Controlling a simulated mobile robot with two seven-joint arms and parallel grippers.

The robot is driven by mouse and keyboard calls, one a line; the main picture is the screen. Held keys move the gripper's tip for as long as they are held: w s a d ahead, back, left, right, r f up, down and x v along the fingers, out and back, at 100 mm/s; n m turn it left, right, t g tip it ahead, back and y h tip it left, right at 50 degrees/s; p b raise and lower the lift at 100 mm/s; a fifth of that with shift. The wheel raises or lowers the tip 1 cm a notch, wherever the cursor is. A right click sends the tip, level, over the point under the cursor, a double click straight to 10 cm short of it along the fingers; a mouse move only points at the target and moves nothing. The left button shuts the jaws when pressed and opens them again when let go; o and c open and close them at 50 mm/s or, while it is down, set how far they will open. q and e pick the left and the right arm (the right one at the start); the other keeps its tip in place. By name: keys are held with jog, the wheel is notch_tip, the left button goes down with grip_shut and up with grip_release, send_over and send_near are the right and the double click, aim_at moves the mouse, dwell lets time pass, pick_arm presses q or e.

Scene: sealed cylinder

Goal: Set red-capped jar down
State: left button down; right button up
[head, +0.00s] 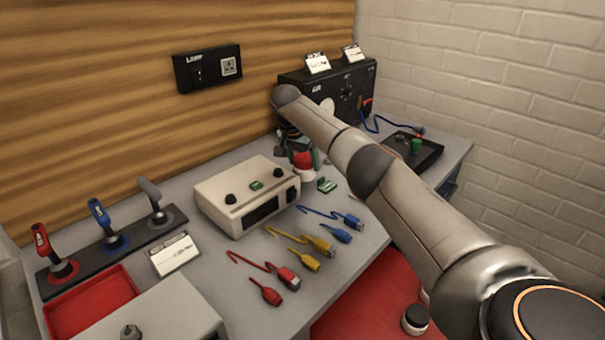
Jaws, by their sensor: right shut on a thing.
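My right arm reaches from the lower right to the back of the bench. My right gripper (298,148) is shut on the red-capped jar (304,162), just right of the beige box. The jar shows as a small red and whitish shape below the gripper, and the fingers and wrist hide part of it. I cannot tell whether the jar touches the bench top (300,262). My left gripper is not in view.
The beige box (232,190) stands close left of the jar, with a small green piece (327,185) to its right. A black unit (352,88) stands behind. Blue, yellow and red cables (318,243) lie in front. A black tray (428,152) is at right.

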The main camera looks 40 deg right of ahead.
aim_at(303, 172)
jog(key=shift+f, duration=1.85)
jog(key=shift+f, duration=0.1)
jog(key=o, duration=1.5)
jog(key=shift+a+r, duration=0.1)
jog(key=shift+r, duration=0.4)
jog(key=v, duration=1.1)
jog(key=shift+a, duration=0.15)
